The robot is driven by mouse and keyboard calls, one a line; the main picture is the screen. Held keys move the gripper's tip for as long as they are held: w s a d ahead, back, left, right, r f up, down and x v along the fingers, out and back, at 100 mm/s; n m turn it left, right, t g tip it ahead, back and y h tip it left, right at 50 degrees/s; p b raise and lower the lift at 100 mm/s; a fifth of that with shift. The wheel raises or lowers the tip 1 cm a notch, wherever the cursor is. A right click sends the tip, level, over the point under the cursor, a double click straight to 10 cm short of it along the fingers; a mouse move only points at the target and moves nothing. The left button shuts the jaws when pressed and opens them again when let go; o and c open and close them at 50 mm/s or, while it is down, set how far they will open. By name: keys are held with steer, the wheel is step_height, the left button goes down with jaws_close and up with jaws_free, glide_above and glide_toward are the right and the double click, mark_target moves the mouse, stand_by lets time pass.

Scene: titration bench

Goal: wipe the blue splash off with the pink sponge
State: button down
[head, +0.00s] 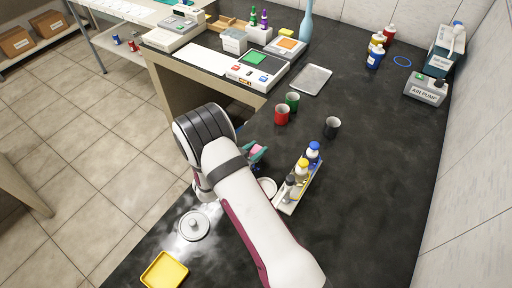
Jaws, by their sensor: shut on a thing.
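My gripper (257,154) shows in the head view just past the end of my white arm, near the bench's front edge. It is shut on the pink sponge (258,149), of which only a small part shows between the teal fingers. My arm hides much of the bench around it. I cannot make out the blue splash; it may be hidden behind my arm or gripper. I cannot tell whether the sponge touches the black bench top (370,165).
A red mug (282,115), a green mug (292,101) and a black mug (332,127) stand beyond my gripper. A rack of bottles (299,184) is to its right. A yellow tray (164,271) and a round-lidded item (193,226) lie nearer. The right side is mostly clear.

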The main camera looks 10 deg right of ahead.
mark_target(256, 149)
steer(key=shift+f, duration=0.5)
steer(key=shift+s+a+r, duration=0.1)
steer(key=shift+s+a, duration=2.55)
steer(key=shift+s, duration=0.05)
steer(key=shift+w+d, duration=1.35)
steer(key=shift+w+d+f, duration=0.15)
steer(key=shift+w+d, duration=0.5)
steer(key=shift+d, duration=0.05)
steer(key=shift+w+d+f, duration=0.1)
steer(key=shift+w+d, duration=0.55)
steer(key=shift+r, duration=3.05)
steer(key=shift+r, duration=0.1)
